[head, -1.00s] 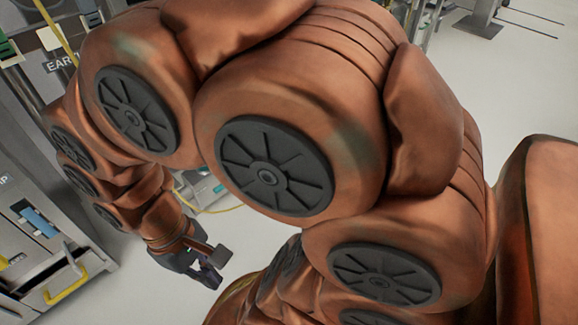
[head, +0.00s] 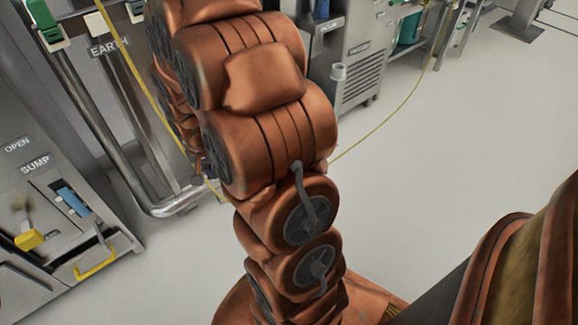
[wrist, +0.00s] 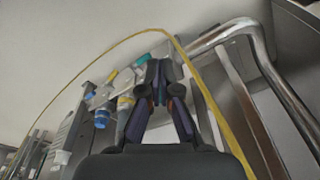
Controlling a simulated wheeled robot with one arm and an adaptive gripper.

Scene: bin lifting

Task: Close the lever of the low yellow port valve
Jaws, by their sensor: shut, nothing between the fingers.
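My gripper (wrist: 158,72) is shut and empty in the wrist view, its dark fingers meeting at the tips. Beyond it to the left is a small cluster of valve-like fittings. One has a yellow part (wrist: 125,102), partly behind the left finger, beside a blue knob (wrist: 102,118). Which of these is the low yellow port valve, and how its lever stands, I cannot tell. The fittings appear apart from the fingers. In the head view my arm hides most of the gripper. A yellow lever-like part (head: 30,239) is on the panel below the SUMP label.
A yellow cable (wrist: 215,110) arches close beside my gripper. A bent metal pipe (wrist: 275,75) runs at the right of the wrist view. The grey floor (head: 450,180) at right is clear.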

